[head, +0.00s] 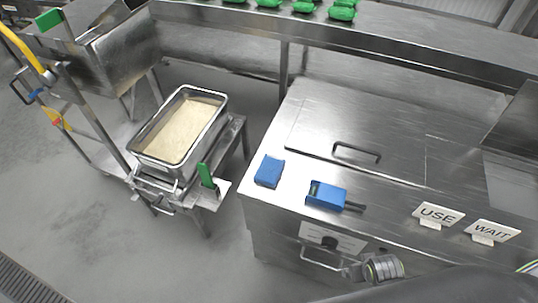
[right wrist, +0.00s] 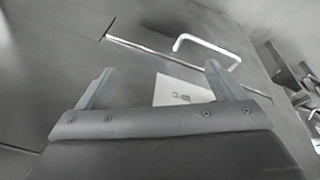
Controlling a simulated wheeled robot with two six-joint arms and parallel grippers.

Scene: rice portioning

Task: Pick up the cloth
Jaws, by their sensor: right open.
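A blue folded block that looks like the cloth (head: 269,171) lies flat on the steel counter's left front part in the head view. Nothing touches it. My right gripper (right wrist: 158,78) shows in the right wrist view with its two grey fingers wide apart and nothing between them. It faces a steel surface with a bar handle (right wrist: 207,48) and a white label (right wrist: 183,91). The cloth is not in the right wrist view. My left gripper is in neither view.
A blue device with a black tip (head: 327,195) lies right of the cloth. USE (head: 437,215) and WAIT (head: 492,232) signs stand further right. A handled lid (head: 310,128) lies behind. A rice pan (head: 143,154) stands on a cart at left. Green packs (head: 341,14) sit on the shelf.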

